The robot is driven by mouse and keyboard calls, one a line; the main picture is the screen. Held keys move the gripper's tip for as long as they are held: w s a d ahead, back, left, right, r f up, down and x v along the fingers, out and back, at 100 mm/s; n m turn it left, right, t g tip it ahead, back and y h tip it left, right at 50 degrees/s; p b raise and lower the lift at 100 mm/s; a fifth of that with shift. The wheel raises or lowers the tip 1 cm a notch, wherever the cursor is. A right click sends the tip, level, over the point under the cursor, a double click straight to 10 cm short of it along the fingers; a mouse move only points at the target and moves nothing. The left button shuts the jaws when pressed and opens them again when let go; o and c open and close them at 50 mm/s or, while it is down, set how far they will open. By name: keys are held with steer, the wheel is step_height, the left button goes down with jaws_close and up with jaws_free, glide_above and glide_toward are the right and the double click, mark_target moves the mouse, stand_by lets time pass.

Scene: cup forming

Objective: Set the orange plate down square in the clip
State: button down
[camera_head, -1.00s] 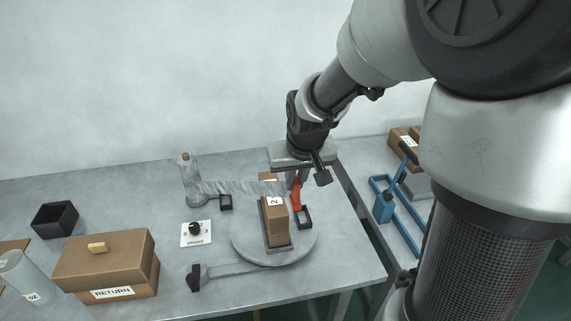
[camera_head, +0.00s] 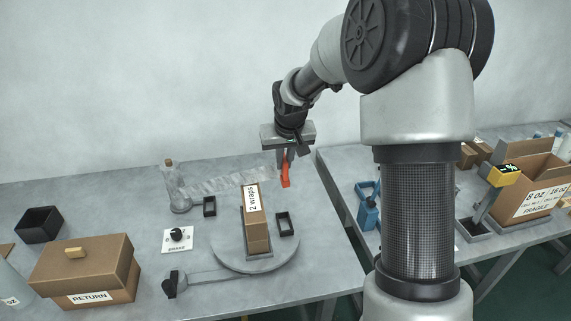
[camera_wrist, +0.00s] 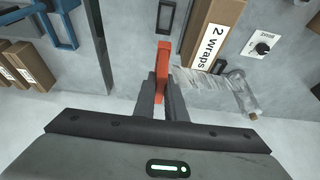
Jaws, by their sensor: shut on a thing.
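My gripper (camera_head: 285,156) is shut on the orange plate (camera_head: 286,176), which hangs upright below the fingers, above the back of the table. In the wrist view the plate (camera_wrist: 163,58) sticks out from between the two fingers (camera_wrist: 162,92). A small dark open frame (camera_head: 285,224), possibly the clip, sits beside the box on the turntable; it also shows in the wrist view (camera_wrist: 167,16), beyond the plate and apart from it. A second dark frame (camera_head: 209,206) stands near the film roll. I cannot tell which is the clip.
A tall box marked "2 wraps" (camera_head: 257,222) stands on the round turntable (camera_head: 228,257). Clear film (camera_head: 228,186) stretches from the roll (camera_head: 172,186) towards the plate. A brake knob (camera_head: 177,236), RETURN box (camera_head: 82,270) and black bin (camera_head: 39,224) are left.

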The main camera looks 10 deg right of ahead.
steer(key=b, duration=1.5)
glide_above(284, 227)
steer(key=shift+d+f, duration=0.1)
steer(key=shift+f, duration=9.75)
steer(key=shift+f+b, duration=0.15)
steer(key=shift+b, duration=0.15)
steer(key=c, duration=1.7)
jaws_free()
steer(key=shift+c, duration=0.2)
steer(key=p+v, duration=0.2)
steer(key=v, duration=1.5)
steer(key=shift+s+r, duration=0.1)
steer(key=shift+r, duration=0.1)
